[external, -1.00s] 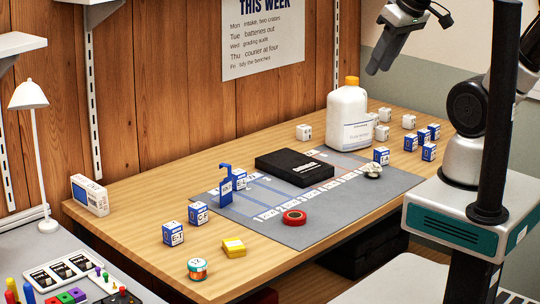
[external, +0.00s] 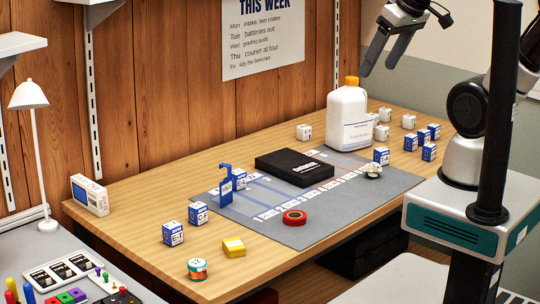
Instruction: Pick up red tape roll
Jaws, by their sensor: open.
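A red tape roll (external: 294,217) lies flat near the front edge of the grey mat (external: 300,238) on the wooden table. My gripper (external: 378,72) is high at the upper right, above and behind the white bottle's cap in the picture, well away from the roll. Its two fingers point down and are spread apart with nothing between them.
A black box (external: 294,168) and a blue stand (external: 226,188) are on the mat behind the roll. A large white bottle (external: 348,118) with an orange cap stands at the back. Small blue-and-white boxes (external: 173,233) and a yellow block (external: 233,248) are to the left.

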